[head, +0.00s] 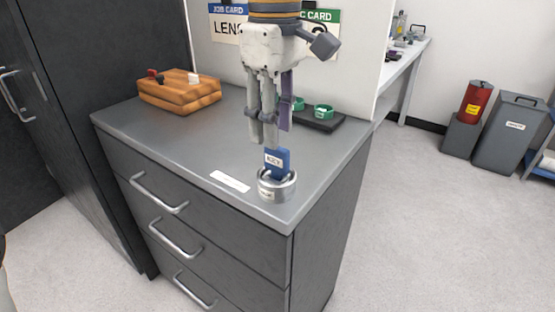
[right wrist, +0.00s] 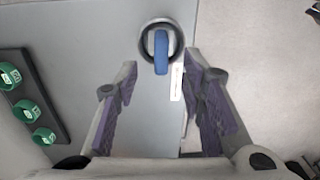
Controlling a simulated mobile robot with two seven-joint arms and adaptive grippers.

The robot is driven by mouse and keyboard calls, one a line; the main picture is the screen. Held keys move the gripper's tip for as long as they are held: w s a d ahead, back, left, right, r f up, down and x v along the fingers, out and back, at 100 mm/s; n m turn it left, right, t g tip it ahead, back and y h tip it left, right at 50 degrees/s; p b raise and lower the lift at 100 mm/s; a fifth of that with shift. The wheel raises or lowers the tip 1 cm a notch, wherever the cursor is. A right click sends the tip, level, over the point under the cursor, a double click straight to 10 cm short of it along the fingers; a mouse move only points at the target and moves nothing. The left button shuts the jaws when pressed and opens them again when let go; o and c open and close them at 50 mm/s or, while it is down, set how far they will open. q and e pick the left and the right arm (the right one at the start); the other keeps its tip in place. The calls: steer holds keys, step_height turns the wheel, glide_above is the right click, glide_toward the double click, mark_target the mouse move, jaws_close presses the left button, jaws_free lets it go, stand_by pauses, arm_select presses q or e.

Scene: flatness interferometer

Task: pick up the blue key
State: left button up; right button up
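The blue key (head: 279,161) stands upright in a round metal holder (head: 277,188) near the front right corner of the grey cabinet top. It has a white label with dark lettering. My right gripper (head: 268,143) points down just above and slightly behind the key, apart from it. In the right wrist view the gripper (right wrist: 165,112) is open and empty. The key (right wrist: 161,52) shows there beyond the fingertips, between their lines, in its ring-shaped holder (right wrist: 160,28). My left gripper is in neither view.
A wooden block (head: 178,92) with small red and white parts stands at the back left of the cabinet top (head: 180,140). A black tray (head: 325,121) with green rings lies behind the gripper. A white label strip (head: 230,181) lies left of the holder. A wall panel rises behind.

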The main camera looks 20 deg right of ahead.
mark_target(276, 151)
step_height(276, 151, down, 5)
steer(key=shift+s+f, duration=0.15)
steer(key=shift+f, duration=0.05)
steer(key=shift+d, duration=0.1)
jaws_close()
steer(key=shift+r, duration=0.1)
